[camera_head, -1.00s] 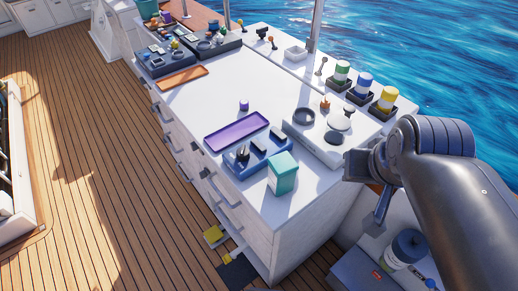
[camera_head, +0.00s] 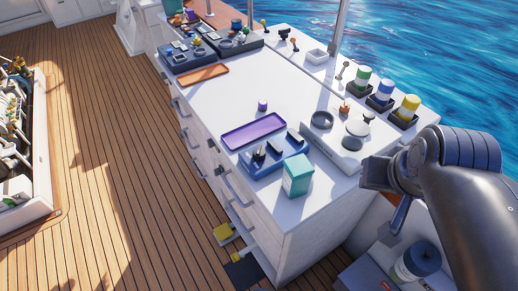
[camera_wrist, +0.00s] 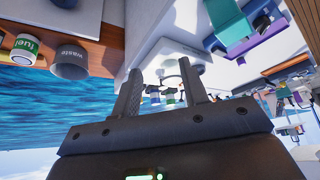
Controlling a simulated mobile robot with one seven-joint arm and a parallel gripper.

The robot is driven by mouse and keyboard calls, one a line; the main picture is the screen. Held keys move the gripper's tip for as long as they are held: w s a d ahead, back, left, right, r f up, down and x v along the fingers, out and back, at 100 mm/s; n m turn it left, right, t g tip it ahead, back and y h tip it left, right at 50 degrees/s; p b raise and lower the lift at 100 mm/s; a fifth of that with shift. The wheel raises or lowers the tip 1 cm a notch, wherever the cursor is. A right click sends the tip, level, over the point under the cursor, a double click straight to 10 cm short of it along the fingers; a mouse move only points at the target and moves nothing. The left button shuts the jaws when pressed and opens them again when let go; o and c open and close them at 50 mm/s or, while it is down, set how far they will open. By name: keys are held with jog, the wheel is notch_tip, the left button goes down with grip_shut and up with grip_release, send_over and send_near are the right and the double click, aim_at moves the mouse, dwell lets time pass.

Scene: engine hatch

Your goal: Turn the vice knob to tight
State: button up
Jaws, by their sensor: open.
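I cannot make out the vice or its knob with certainty in either view. A small dark fixture (camera_head: 285,34) stands on the far ledge beside the water, too small to identify. My gripper (camera_wrist: 160,80) shows in the wrist view with its two dark fingers spread apart and nothing between them. In the head view my arm reaches in from the right, and its end is beside the near right corner of the white cabinet, apart from the things on top.
The white cabinet (camera_head: 235,85) holds a purple tray (camera_head: 253,130), a blue tray (camera_head: 270,172), a teal box (camera_head: 298,176) and an orange tray (camera_head: 203,75). Fuel (camera_wrist: 24,48) and waste (camera_wrist: 68,62) containers show in the wrist view.

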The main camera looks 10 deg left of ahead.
jog(key=shift+o, duration=0.8)
jog(key=shift+w+a+r, duration=0.1)
jog(key=shift+w+a, duration=0.05)
jog(key=shift+w, duration=0.05)
jog(key=shift+o, duration=0.8)
jog(key=w+a+r+n+g, duration=0.1)
jog(key=w+a+n, duration=0.1)
jog(key=w+a, duration=0.2)
jog(key=shift+w+a+n+g+y, duration=0.3)
jog(key=shift+w+a, duration=0.1)
jog(key=shift+w, duration=0.7)
jog(key=n+g, duration=0.4)
jog(key=n, duration=0.2)
send_near(259, 149)
jog(key=f, duration=0.9)
jog(key=shift+a+f, duration=0.25)
jog(key=shift+f, duration=0.15)
jog(key=c, duration=1)
